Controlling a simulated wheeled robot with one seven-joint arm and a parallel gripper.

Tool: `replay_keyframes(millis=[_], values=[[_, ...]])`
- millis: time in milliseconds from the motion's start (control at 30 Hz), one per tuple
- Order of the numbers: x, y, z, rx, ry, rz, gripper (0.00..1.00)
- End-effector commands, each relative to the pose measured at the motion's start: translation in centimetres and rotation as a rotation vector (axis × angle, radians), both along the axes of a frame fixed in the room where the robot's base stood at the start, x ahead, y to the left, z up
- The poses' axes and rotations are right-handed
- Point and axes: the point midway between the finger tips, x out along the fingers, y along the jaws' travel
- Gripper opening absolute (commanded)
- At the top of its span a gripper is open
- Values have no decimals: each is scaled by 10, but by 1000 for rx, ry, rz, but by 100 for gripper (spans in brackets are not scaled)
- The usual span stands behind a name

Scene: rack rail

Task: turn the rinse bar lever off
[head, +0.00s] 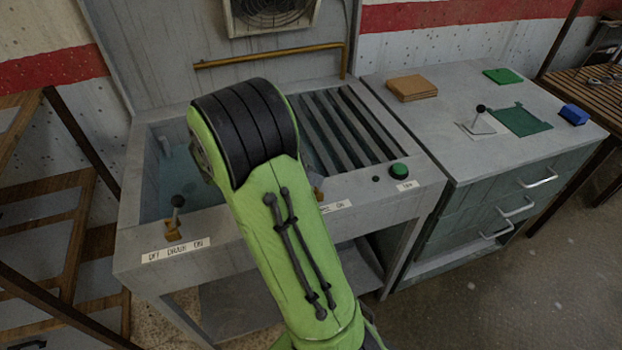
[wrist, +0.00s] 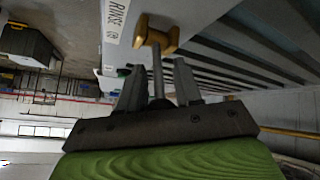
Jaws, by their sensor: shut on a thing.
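The rinse bar lever (wrist: 157,78) shows in the wrist view as a thin grey rod rising from a brass base (wrist: 156,34). A label starting with "RINSE" (wrist: 116,18) is beside the base. My gripper (wrist: 158,68) has its two grey fingers on either side of the rod and is shut on the lever near its dark knob, which is partly hidden between the fingers. In the head view my green arm covers the gripper and nearly all of the lever. Only the "ON" end of its label (head: 336,206) shows to the right of my arm.
A drain lever (head: 177,206) stands at the sink's front left, above its "OFF DRAIN ON" label (head: 176,250). A green button (head: 399,170) sits at the front right, before the slatted rack (head: 350,125). A grey cabinet (head: 500,180) with small items on top adjoins the right side.

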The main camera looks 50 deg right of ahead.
Motion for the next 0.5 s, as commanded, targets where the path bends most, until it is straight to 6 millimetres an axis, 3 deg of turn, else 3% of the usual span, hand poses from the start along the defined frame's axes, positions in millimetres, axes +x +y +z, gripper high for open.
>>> replay_keyframes(millis=[500], values=[[1, 3, -1, -40, 28, 1, 0]])
